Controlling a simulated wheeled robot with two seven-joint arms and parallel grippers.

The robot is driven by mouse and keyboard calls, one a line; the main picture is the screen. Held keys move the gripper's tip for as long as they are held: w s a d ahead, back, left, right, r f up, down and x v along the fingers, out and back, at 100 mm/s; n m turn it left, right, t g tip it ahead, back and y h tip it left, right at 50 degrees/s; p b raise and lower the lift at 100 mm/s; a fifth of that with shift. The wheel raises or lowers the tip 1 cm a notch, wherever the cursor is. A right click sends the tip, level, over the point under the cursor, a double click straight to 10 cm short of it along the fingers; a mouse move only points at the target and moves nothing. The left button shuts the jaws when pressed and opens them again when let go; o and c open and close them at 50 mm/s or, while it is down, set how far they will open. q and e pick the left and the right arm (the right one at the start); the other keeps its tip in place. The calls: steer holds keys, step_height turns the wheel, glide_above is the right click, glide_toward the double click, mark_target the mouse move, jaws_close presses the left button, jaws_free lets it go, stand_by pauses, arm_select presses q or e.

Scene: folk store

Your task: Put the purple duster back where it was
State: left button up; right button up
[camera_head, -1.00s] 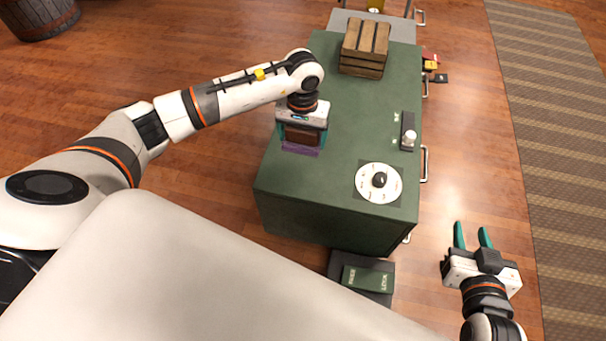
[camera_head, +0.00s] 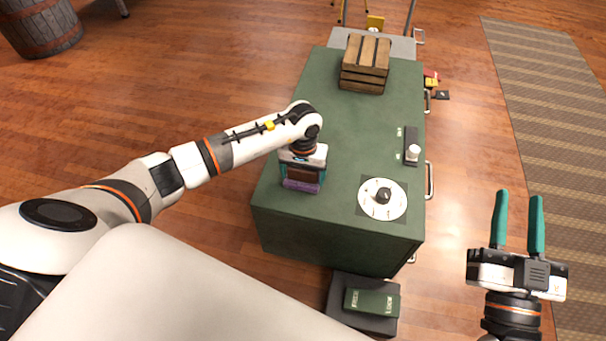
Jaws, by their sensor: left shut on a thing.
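The purple duster (camera_head: 301,186) has a brown upper part and a purple lower edge. It is at the left side of the green cabinet top (camera_head: 345,140), near the front left corner. My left gripper (camera_head: 302,175) is shut on it from above. I cannot tell whether the duster touches the top. My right gripper (camera_head: 517,222) is open and empty, with its teal fingers apart, over the floor to the right of the cabinet.
A wooden crate (camera_head: 366,65) stands at the back of the cabinet top. A white dial (camera_head: 382,199) is at the front right, with a switch (camera_head: 412,146) behind it. A FREE/LOCK pedal (camera_head: 371,301) is below the front. The middle of the top is clear.

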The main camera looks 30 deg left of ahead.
steer(key=shift+r, duration=0.15)
arm_select(q)
steer(key=shift+f, duration=0.15)
steer(key=o, duration=0.8)
steer(key=shift+c, duration=0.2)
arm_select(e)
steer(key=shift+s+r+t+y, duration=0.2)
steer(key=shift+r+t+y, duration=0.1)
steer(key=shift+r, duration=0.05)
